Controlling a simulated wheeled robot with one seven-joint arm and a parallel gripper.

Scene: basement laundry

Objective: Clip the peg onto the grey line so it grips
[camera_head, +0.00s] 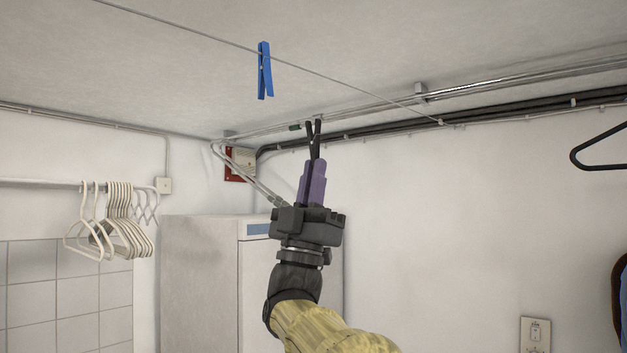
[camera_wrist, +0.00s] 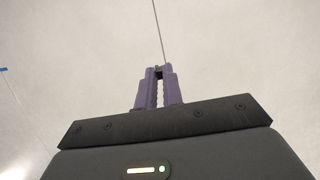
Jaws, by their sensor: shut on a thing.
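The grey line (camera_head: 360,88) runs under the ceiling from the upper left down to the right wall end. My gripper (camera_head: 313,182) points up, its purple fingers shut on a dark peg (camera_head: 313,138). The peg stands nearly upright, its two prongs spread in a narrow V at the top. In the head view the peg's tips show below the line, with a gap between. In the wrist view the gripper (camera_wrist: 159,90) shows a small dark part of the peg (camera_wrist: 158,72) between its fingertips. A thin grey strand (camera_wrist: 158,30) runs up from there; I cannot tell whether they touch.
A blue peg (camera_head: 264,72) hangs on the line left of my gripper. Pipes (camera_head: 480,90) run along the wall top behind. White hangers (camera_head: 115,230) hang on a rail at left, a dark hanger (camera_head: 595,155) at right. A pale cabinet (camera_head: 200,270) stands behind my arm.

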